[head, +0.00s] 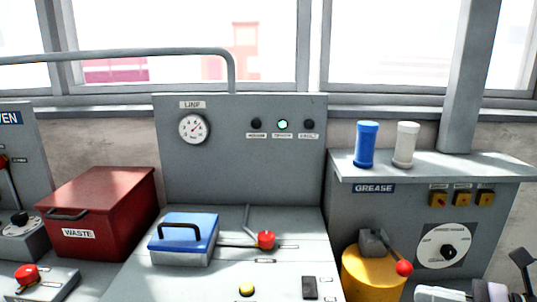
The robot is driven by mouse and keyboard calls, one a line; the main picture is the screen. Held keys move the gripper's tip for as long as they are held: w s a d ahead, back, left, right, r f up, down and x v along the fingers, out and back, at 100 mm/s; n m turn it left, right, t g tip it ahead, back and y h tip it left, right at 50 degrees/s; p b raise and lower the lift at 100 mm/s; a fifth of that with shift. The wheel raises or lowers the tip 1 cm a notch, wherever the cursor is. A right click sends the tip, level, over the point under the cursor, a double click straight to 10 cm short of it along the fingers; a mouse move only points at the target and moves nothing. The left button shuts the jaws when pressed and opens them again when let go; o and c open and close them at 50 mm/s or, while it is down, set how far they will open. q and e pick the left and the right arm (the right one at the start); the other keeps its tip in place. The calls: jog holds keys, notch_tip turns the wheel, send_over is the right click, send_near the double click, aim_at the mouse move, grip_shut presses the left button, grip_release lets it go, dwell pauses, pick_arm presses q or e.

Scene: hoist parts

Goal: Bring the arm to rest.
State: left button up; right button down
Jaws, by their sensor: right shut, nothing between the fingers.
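My left gripper is not in view.
A grey console (240,165) has a gauge, a lit green lamp, a blue-lidded box (184,232) and a red-knobbed lever (266,240). A red waste bin (105,200) stands left. Blue (366,145) and white (405,145) cylinders stand on the grease cabinet (440,168).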

jog(key=s+d+f+m+t+h+p, duration=0.1)
jog(key=s+f+m+t+h, duration=0.2)
jog(key=f+m, duration=0.7)
jog(key=f+m+t+h+p, duration=0.15)
jog(key=f+m+h, duration=0.3)
jog(key=m, duration=1.15)
jog(key=s+a+f+m+g+h+p, duration=0.1)
jog(key=s+a+f+m+g, duration=0.3)
jog(key=s+a+f+m, duration=0.4)
jog(key=a+f+m+h, duration=0.1)
jog(key=a+f+m, duration=0.1)
jog(key=m, duration=0.5)
jog(key=shift+s+a, duration=0.25)
jog(key=shift+a, duration=0.1)
jog(key=shift+d+r+h, duration=0.1)
jog(key=shift+h, duration=0.25)
